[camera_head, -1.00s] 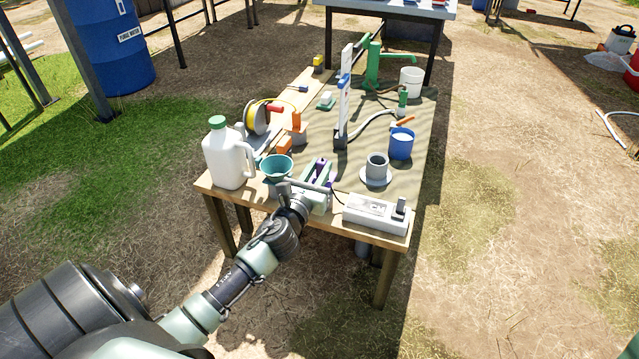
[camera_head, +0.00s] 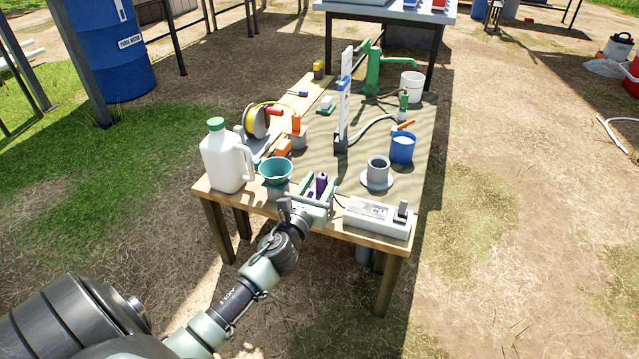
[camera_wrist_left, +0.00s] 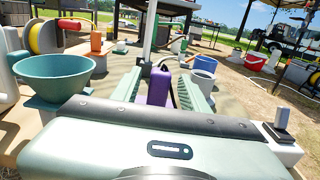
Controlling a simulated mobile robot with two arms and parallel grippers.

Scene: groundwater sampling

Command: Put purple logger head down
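The purple logger head (camera_head: 321,182) stands upright near the table's front edge, and it also shows in the left wrist view (camera_wrist_left: 159,87). My left gripper (camera_head: 318,186) has its two pale green fingers on either side of it. In the left wrist view, gaps show between the logger head and both fingers (camera_wrist_left: 160,92), so the gripper looks open around it. The logger head's lower end is hidden by the gripper body. My right gripper is not in view.
On the wooden table (camera_head: 356,223), a teal funnel (camera_head: 276,170) and a white jug (camera_head: 226,160) stand left of the gripper. A grey meter box (camera_head: 378,216) is right; a grey cup (camera_head: 377,170) and blue cup (camera_head: 402,148) stand behind. A white upright post (camera_head: 343,115) rises farther back.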

